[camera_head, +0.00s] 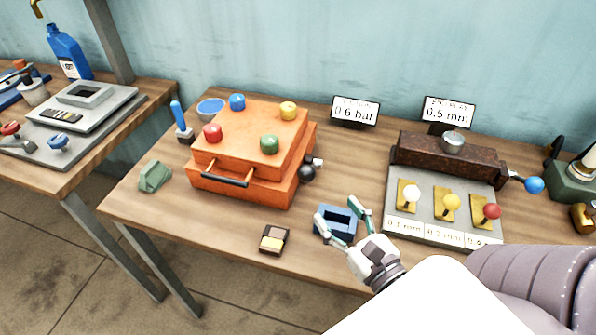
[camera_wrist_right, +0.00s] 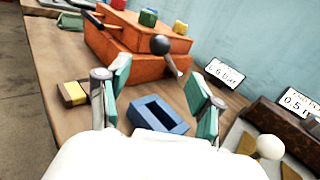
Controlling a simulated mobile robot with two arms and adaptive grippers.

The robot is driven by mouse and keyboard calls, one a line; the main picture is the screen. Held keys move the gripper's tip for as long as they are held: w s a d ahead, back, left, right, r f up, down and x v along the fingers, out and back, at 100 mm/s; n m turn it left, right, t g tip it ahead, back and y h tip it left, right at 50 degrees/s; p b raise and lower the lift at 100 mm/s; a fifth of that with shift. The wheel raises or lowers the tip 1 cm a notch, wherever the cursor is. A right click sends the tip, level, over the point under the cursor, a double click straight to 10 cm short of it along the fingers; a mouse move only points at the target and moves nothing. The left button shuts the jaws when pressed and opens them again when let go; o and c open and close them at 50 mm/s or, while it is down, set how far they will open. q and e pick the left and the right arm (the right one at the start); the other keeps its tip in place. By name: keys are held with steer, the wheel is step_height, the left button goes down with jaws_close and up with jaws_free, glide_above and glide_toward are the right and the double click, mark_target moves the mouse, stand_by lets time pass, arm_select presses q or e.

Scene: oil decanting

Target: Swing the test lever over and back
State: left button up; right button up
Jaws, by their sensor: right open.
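No lever bears a readable "test" label. A lever with a black ball knob (camera_head: 307,173) sticks out from the right side of the orange case (camera_head: 239,185); the knob also shows in the right wrist view (camera_wrist_right: 159,45). Another lever with a blue ball knob (camera_head: 534,185) sticks out right of the dark brown block (camera_head: 445,160). My right gripper (camera_head: 339,212) is open and empty, in front of and right of the black knob and apart from it. Its fingers, also seen in the right wrist view (camera_wrist_right: 158,84), are around or above a hollow blue block (camera_wrist_right: 158,114). My left gripper is out of view.
The orange case carries several coloured knobs. A grey panel (camera_head: 440,239) with white, yellow and red knobbed levers stands right of my gripper. Signs read 0.6 bar (camera_head: 355,112) and 0.5 mm (camera_head: 448,112). A small dark-and-yellow block (camera_head: 274,240) lies near the front edge.

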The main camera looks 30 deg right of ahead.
mark_target(311, 180)
steer(key=w, duration=0.1)
steer(key=w+p, duration=0.1)
steer(key=w, duration=0.1)
steer(key=w+p, duration=0.1)
steer(key=w, duration=0.1)
steer(key=shift+d+r, duration=0.2)
steer(key=shift+r, duration=0.1)
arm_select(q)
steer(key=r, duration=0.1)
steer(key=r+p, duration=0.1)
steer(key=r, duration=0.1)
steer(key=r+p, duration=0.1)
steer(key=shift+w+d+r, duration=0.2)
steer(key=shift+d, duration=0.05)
arm_select(e)
steer(key=w, duration=0.7)
steer(key=shift+w+d+f, duration=0.1)
steer(key=shift+d+f, duration=0.1)
steer(key=shift+f, duration=0.1)
jaws_close()
